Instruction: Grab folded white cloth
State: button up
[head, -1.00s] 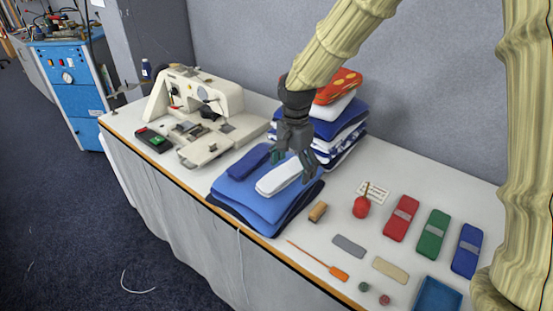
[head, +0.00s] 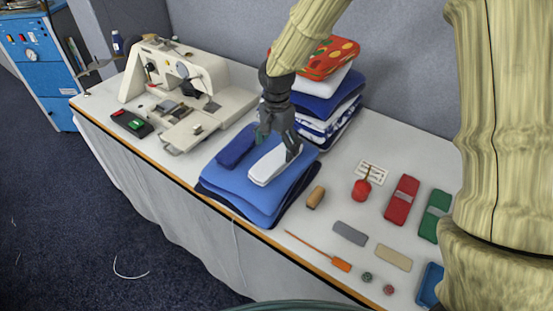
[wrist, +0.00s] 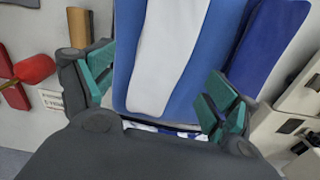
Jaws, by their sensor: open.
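The folded white cloth (head: 272,165) lies on top of a stack of folded blue cloths (head: 222,181), beside a folded dark blue cloth (head: 237,147). In the wrist view the white cloth (wrist: 168,50) lies between the finger directions, a little beyond the fingertips. My gripper (head: 278,148) is over the far end of the white cloth, pointing down. In the wrist view my gripper (wrist: 158,95) is open, with its teal finger pads wide apart and nothing between them. I cannot tell whether the fingertips touch the cloth.
A sewing machine (head: 190,90) stands to the left. A tall pile of folded cloths (head: 325,100) rises right behind my gripper. A wooden-handled piece (head: 315,197), a red pincushion (head: 361,190) and a red folded item (head: 402,200) lie to the right.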

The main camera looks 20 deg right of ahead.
aim_at(277, 157)
jog(key=shift+w+f, duration=0.2)
jog(key=shift+f, duration=0.1)
jog(key=shift+s+f+p, duration=0.4)
jog(key=shift+f+p, duration=0.1)
jog(key=shift+f, duration=0.35)
jog(key=shift+w+f+p, duration=0.15)
jog(key=shift+f, duration=0.45)
jog(key=shift+w+f+p, duration=0.15)
jog(key=shift+f, duration=0.45)
jog(key=shift+s, duration=0.2)
jog(key=shift+w, duration=0.1)
jog(key=c, duration=1.2)
